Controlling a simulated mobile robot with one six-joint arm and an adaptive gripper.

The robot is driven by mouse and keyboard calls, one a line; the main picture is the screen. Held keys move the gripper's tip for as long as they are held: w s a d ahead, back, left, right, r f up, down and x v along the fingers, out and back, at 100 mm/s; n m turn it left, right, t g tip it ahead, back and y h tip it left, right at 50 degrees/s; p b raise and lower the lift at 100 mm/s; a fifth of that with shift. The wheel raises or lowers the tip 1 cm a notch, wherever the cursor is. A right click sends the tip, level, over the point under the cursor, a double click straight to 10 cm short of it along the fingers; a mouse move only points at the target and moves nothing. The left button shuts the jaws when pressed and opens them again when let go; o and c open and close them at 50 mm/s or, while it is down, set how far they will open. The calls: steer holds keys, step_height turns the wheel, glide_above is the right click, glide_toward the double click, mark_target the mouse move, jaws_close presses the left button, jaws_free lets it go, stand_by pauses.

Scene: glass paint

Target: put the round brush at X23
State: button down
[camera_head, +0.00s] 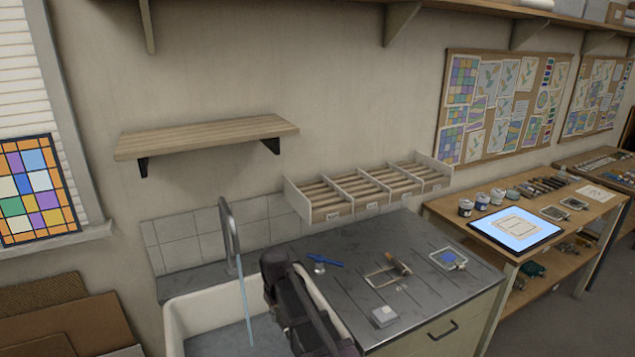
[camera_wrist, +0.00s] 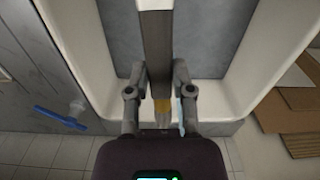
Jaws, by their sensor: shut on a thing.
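My gripper (camera_wrist: 161,78) is shut on a long, straight grey-brown thing (camera_wrist: 156,40) with a yellowish part near its lower end; I take it to be the round brush. It runs between the two fingers, over the sink. In the head view my dark wrist hides the fingers and the brush. A white divided rack (camera_head: 332,214) with slanted wooden slats stands against the wall behind the counter. Small labels mark its front, but they are too small to read, so I cannot tell which place is X23.
The white sink (camera_head: 174,325) has a grey tap (camera_head: 228,235) with running water. The dark counter (camera_head: 345,290) holds a blue-handled tool (camera_head: 326,260), a small frame and a pale block (camera_head: 384,316). A wooden shelf (camera_head: 205,138) juts out above. A worktable (camera_head: 440,210) stands right.

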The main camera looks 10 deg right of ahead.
steer(key=shift+f+b, duration=1.5)
steer(key=shift+f, duration=0.45)
steer(key=shift+s+d, duration=0.1)
